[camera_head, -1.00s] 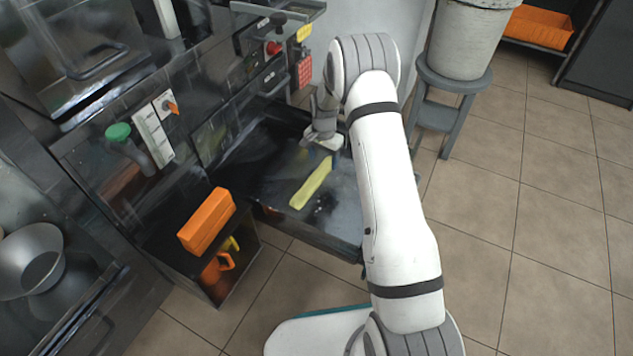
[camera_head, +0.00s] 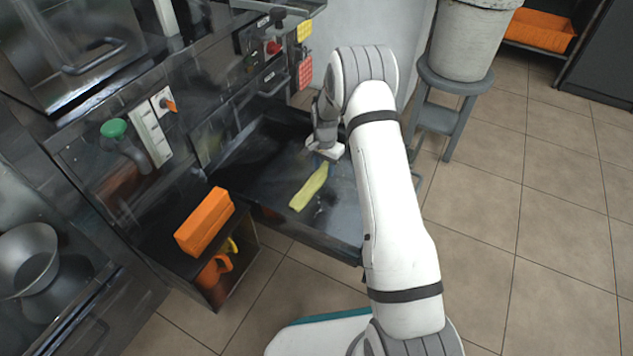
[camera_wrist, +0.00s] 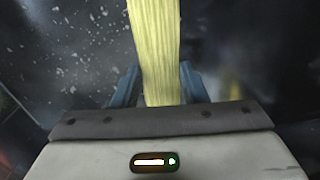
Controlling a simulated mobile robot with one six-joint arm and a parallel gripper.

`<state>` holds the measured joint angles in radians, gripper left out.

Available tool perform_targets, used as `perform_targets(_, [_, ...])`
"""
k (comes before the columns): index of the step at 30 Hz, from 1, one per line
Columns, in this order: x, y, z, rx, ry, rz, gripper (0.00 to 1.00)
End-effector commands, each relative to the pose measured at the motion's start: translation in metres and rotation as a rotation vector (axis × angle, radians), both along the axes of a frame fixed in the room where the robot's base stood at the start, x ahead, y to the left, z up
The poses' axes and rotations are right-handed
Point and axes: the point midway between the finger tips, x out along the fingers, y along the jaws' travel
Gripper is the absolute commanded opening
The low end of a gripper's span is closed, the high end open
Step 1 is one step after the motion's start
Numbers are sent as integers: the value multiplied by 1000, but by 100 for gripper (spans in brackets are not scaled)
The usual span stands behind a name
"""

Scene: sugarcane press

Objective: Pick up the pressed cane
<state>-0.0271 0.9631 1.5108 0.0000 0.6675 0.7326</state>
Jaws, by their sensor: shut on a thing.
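The pressed cane (camera_head: 310,187) is a flat, pale yellow-green strip over the dark metal tray (camera_head: 257,192) of the press. In the wrist view the cane (camera_wrist: 157,45) runs from the top edge down between the two blue-grey fingers of my gripper (camera_wrist: 160,88). The fingers are shut on its end. In the head view my gripper (camera_head: 322,158) is low over the tray at the cane's upper end, and the fingertips are mostly hidden. I cannot tell whether the cane's free end still touches the tray.
An orange box (camera_head: 205,222) sits on a low dark cabinet left of the tray, with orange items inside below. The press panel with a red button (camera_head: 273,48) rises behind. A white bucket (camera_head: 470,40) stands on a grey stool (camera_head: 455,82) to the right. Tiled floor is clear at right.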

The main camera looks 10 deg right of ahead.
Motion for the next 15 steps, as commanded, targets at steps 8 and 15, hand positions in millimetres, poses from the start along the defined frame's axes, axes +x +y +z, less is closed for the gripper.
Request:
perform_targets(8, [0,0,0,0,0,-1,13])
perform_targets(15, [1,-1,28,0,-3,-1,13])
